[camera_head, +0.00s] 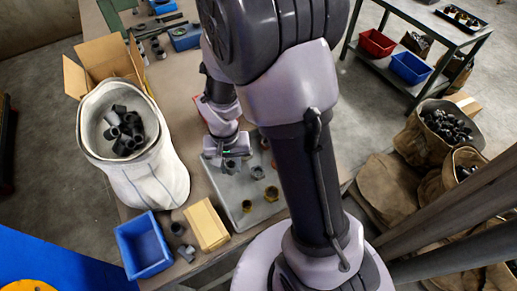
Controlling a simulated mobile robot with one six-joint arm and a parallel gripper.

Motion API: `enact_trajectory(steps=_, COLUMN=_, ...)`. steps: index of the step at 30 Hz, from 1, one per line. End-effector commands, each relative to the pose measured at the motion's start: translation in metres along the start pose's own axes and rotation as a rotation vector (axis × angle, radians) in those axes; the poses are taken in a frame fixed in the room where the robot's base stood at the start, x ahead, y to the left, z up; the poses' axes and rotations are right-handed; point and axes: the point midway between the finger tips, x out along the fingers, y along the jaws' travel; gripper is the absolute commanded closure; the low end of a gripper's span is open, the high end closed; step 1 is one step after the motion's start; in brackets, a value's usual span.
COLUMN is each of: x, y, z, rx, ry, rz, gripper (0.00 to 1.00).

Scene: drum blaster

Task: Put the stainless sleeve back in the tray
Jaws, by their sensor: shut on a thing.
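My gripper (229,161) points down over the upper left part of the grey tray (224,187). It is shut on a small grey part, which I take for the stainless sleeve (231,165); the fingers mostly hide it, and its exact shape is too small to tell. I cannot tell whether it touches the tray floor. In the tray stand a dark ring-like fitting (257,172), a brass-coloured fitting (271,193) and a smaller brass-coloured one (246,206). My own arm hides the right side of the tray.
Left of the tray stand a white sack (150,180) of dark pipe fittings and an open cardboard box (101,60). A blue bin (144,245), a tan block (207,225) and loose grey fittings (186,252) lie near the table's front edge. Tools lie at the back.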

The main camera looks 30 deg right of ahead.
Motion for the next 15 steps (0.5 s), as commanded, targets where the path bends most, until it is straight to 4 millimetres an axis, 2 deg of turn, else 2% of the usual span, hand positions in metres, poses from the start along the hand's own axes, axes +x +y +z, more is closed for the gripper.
enact_trajectory(steps=2, x=0.013, y=0.0, z=0.001, rx=0.0, ry=-0.002, rz=0.001, gripper=1.0)
enact_trajectory(steps=6, x=0.051, y=0.0, z=0.001, rx=0.001, ry=-0.004, rz=0.001, gripper=1.0)
enact_trajectory(steps=11, x=0.073, y=0.0, z=0.001, rx=0.001, ry=-0.002, rz=0.001, gripper=1.0)
enact_trajectory(steps=15, x=0.1, y=0.0, z=0.001, rx=0.0, ry=-0.002, rz=0.001, gripper=1.0)
